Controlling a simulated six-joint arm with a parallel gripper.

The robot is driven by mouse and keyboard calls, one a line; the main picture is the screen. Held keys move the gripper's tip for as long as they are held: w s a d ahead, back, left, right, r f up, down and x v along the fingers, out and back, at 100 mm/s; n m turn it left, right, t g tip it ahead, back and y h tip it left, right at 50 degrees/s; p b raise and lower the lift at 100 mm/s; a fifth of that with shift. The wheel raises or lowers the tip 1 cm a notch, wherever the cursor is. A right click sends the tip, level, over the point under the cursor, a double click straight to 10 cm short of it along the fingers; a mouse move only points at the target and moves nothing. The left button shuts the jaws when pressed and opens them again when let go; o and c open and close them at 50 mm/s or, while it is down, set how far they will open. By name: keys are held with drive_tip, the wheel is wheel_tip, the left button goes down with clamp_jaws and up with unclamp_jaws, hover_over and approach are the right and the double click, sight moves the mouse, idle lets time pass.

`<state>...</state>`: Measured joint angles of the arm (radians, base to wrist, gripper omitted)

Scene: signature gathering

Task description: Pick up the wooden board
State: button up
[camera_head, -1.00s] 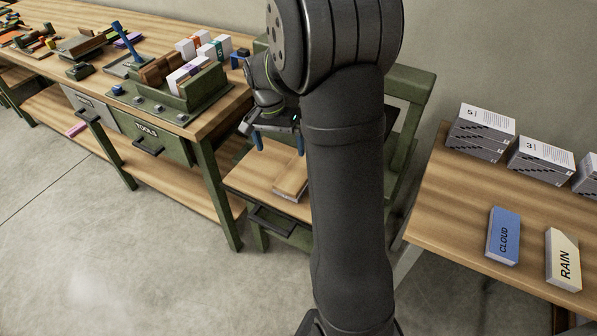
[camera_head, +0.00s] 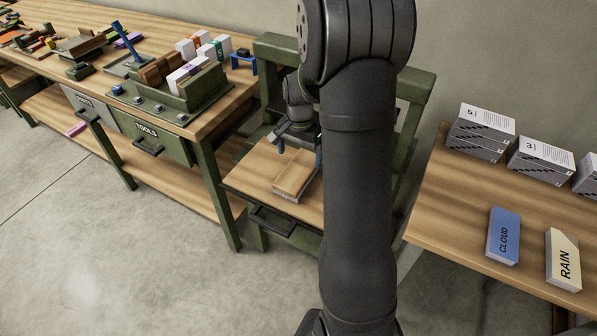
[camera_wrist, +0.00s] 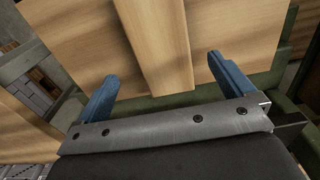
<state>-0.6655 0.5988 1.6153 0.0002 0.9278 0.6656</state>
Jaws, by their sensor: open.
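The wooden board (camera_head: 294,174) is a small light-brown block lying flat on the wooden shelf of the green press-like stand. In the wrist view the board (camera_wrist: 160,40) runs from the top edge down to between the fingers. My gripper (camera_head: 299,147) is over the back part of the board, its blue fingers pointing down. In the wrist view my gripper (camera_wrist: 161,85) is open, with one blue finger to each side of the board and gaps on both sides. I cannot tell how high the fingertips are above the shelf. My arm hides the right part of the stand.
The green stand (camera_head: 415,88) has an upright frame behind and beside the board. A workbench with a green tool holder (camera_head: 205,92) and a TOOLS drawer (camera_head: 150,136) is at left. A table at right holds a blue CLOUD block (camera_head: 503,236) and a cream RAIN block (camera_head: 563,259).

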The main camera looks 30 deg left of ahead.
sight(298, 169)
wheel_tip(298, 169, down, 6)
drive_tip(key=shift+s+a+r, duration=0.1)
drive_tip(key=shift+a, duration=0.05)
idle(0.3)
drive_tip(key=c, duration=1.2)
drive_tip(key=shift+o, duration=0.2)
drive_tip(key=shift+r, duration=0.15)
